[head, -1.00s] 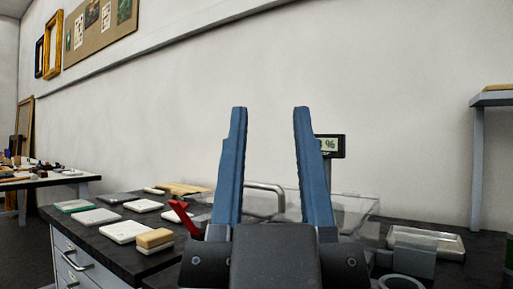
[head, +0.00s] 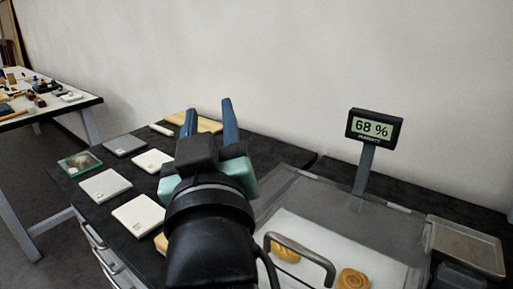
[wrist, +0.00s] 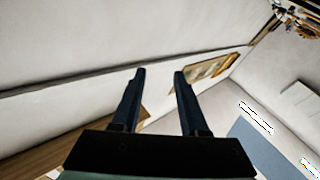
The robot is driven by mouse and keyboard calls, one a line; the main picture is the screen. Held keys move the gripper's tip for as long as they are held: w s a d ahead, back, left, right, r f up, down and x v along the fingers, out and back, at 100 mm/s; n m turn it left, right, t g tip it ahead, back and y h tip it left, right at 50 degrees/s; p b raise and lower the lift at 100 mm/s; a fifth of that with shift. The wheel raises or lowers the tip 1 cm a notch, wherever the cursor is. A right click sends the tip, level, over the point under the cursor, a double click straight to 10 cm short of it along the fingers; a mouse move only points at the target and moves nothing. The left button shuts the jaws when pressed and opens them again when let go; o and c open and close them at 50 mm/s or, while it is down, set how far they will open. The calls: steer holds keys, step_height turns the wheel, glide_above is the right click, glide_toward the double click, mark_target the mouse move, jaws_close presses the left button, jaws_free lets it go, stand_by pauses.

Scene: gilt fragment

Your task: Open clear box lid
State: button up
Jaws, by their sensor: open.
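The clear box (head: 330,196) stands on the dark bench at the lower right of the head view. A bent metal handle (head: 302,254) sits on its near part, and the lid looks shut. Two golden pieces show through it, a round one (head: 353,280) and another (head: 286,250) partly behind the handle. The near side of the box is cut off by the picture edge. My gripper (head: 208,116) is open and empty, left of the box and apart from the handle. In the wrist view its two blue fingers (wrist: 158,74) are spread, with only wall and frames beyond.
A display reading 68 % (head: 374,126) stands on a post at the back of the box. A grey tray (head: 464,246) lies to the right. Several pale tiles (head: 138,214) and a green-edged plate (head: 80,163) lie left of my arm. Another table (head: 40,105) stands far left.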

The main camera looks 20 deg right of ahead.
steer(key=w+d+r+g+p, duration=0.1)
steer(key=w+g+p, duration=0.1)
steer(key=p, duration=0.3)
steer(key=n+g+p, duration=0.6)
steer(key=g+p, duration=1.1)
steer(key=p, duration=1.9)
glide_toward(301, 249)
steer(key=x, duration=0.7)
steer(key=shift+d+f, duration=0.15)
steer(key=shift+f, duration=0.2)
jaws_close()
